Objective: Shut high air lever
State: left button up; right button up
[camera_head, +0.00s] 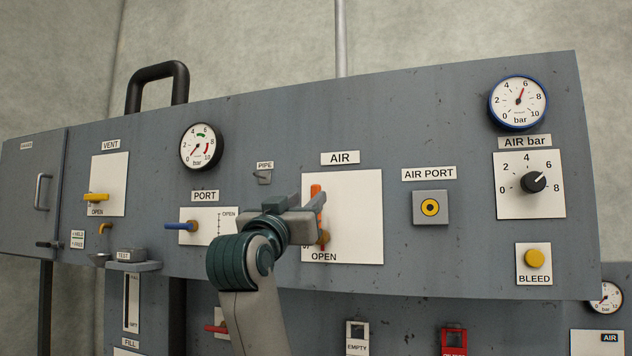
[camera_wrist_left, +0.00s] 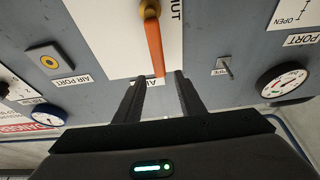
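The orange air lever (camera_head: 316,191) sits on the white AIR plate (camera_head: 361,205) of the upper panel. It points up from its brass pivot, with OPEN printed at the plate's bottom. My left gripper (camera_head: 314,214) is in front of the plate and hides part of the lever. In the left wrist view, the lever (camera_wrist_left: 154,45) runs from the pivot toward my gripper (camera_wrist_left: 160,76). The two dark fingers are apart, one on either side of the lever's free end, with visible gaps. The SHUT lettering is partly cut off there. My right gripper is not in view.
The AIR PORT fitting (camera_head: 430,207), a pressure knob (camera_head: 534,182) and a yellow BLEED button (camera_head: 534,258) are to the right. A blue PORT lever (camera_head: 181,226) and a yellow VENT lever (camera_head: 96,197) are to the left. A small shelf (camera_head: 133,266) juts out at lower left.

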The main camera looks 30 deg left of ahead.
aim_at(315, 192)
pick_arm(q)
jog(key=p+x, duration=0.2)
jog(key=x, duration=0.5)
jog(key=shift+p, duration=0.4)
grip_shut()
